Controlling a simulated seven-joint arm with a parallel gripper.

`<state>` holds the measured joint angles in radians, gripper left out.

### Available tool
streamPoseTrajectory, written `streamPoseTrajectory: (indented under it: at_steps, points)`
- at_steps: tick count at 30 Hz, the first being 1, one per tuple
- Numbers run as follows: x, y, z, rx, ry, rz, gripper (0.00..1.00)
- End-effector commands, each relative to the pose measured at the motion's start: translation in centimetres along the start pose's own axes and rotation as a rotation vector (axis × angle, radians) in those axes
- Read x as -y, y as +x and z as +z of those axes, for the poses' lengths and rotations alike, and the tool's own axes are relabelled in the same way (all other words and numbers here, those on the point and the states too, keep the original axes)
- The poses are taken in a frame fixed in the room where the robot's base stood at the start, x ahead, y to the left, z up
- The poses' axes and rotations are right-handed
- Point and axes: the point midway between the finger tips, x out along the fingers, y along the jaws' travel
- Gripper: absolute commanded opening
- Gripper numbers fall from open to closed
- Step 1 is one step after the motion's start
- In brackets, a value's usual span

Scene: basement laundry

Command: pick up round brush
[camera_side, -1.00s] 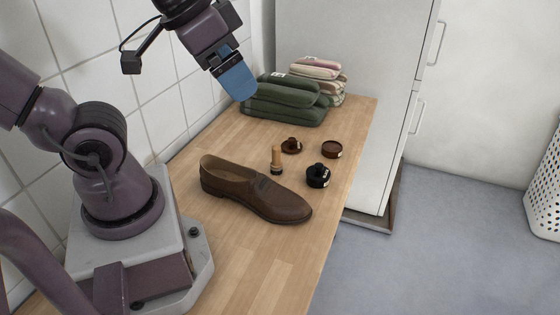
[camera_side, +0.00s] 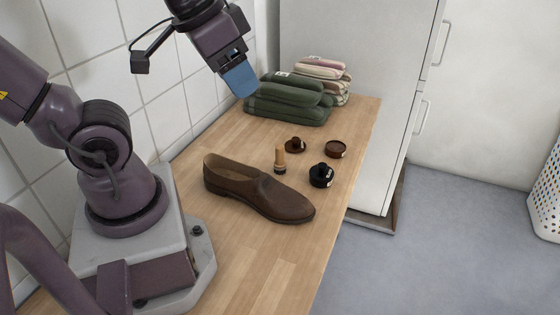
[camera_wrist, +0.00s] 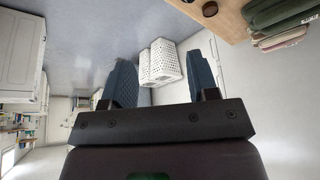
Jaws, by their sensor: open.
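A small upright piece with a tan wooden handle and a dark lower end (camera_side: 280,160) stands on the wooden counter (camera_side: 265,260), just behind the shoe. It looks like the round brush. My gripper (camera_side: 241,80) is high above the counter at the back left, in front of the green towels and well apart from the brush. In the wrist view its two blue fingers (camera_wrist: 162,82) are spread wide with nothing between them. The brush cannot be made out in the wrist view.
A brown shoe (camera_side: 258,190) lies in front of the brush. To its right are a black round pot (camera_side: 321,175), a brown knobbed piece (camera_side: 295,145) and a brown tin (camera_side: 336,149). Folded towels (camera_side: 290,103) are stacked behind. The counter's front is clear.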

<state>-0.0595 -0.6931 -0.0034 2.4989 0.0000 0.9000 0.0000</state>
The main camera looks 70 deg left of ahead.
Motion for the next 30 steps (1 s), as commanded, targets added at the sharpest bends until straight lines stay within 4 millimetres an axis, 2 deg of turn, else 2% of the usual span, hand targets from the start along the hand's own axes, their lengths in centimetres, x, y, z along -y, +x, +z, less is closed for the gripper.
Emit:
streamPoseTrajectory:
  at_steps: [5,11,17,22,26,30]
  points:
    - [3.0,3.7,-1.0,0.183,-0.089,-0.063,0.54]
    - [7.5,9.0,-2.7,0.36,0.089,-0.049,0.54]
    - [12.4,15.4,-3.3,0.469,0.471,0.098,0.54]
    - [15.6,20.6,-3.4,0.452,0.908,0.263,0.54]
    - [16.6,22.6,-4.5,0.392,1.255,0.335,0.54]
    - [17.1,22.5,-5.9,0.341,1.537,0.348,0.54]
